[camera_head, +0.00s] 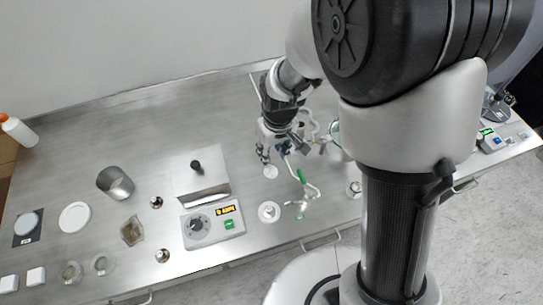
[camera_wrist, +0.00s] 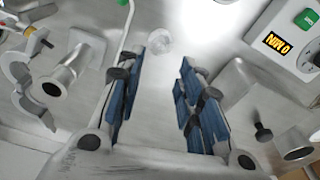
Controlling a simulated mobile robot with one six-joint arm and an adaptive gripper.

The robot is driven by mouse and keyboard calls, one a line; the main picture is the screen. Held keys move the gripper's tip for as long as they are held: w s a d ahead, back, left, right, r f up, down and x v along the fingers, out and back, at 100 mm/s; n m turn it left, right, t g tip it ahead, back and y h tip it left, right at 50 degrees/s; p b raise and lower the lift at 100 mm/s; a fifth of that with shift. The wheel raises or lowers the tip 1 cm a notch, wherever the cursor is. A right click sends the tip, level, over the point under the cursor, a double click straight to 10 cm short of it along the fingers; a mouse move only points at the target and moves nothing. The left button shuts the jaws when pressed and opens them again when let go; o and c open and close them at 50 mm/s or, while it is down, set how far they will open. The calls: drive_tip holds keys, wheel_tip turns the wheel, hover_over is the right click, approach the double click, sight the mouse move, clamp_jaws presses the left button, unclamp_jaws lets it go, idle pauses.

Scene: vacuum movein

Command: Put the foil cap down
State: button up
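A small pale, faceted round piece that looks like the foil cap (camera_wrist: 159,41) lies on the steel bench in the wrist view, just beyond my fingertips and nearer the left one. In the head view a pale round spot (camera_head: 270,171) beside my gripper seems to be the same piece. My gripper (camera_wrist: 165,62) is open, its blue-padded fingers apart with only bare bench showing between them. In the head view my gripper (camera_head: 275,150) is low over the middle of the bench, partly hidden by its own links.
A hotplate (camera_head: 205,232) with a lit display and a steel box (camera_head: 200,180) stand left of my gripper. Glass tubing with a green clip (camera_head: 301,177) is close on the right. A metal beaker (camera_head: 115,183) and a white disc (camera_head: 75,217) are farther left. The back left bench is clear.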

drive_tip(key=shift+s+d+r+p, duration=0.1)
drive_tip(key=shift+r+p, duration=0.05)
drive_tip(key=shift+r, duration=0.7)
drive_tip(key=shift+s+r+p, duration=0.1)
drive_tip(key=shift+r+p, duration=0.05)
drive_tip(key=shift+r, duration=0.7)
drive_tip(key=s+d+r+m+t, duration=0.1)
drive_tip(key=s+d+r+m, duration=0.1)
drive_tip(key=s+d+r, duration=0.4)
drive_tip(key=s+d+r+m+t, duration=0.2)
drive_tip(key=s+d+r, duration=0.3)
drive_tip(key=s+r, duration=0.7)
drive_tip(key=shift+s+d+r+m+h, duration=0.15)
drive_tip(key=shift+d+r+m+h, duration=0.2)
drive_tip(key=shift+m, duration=0.35)
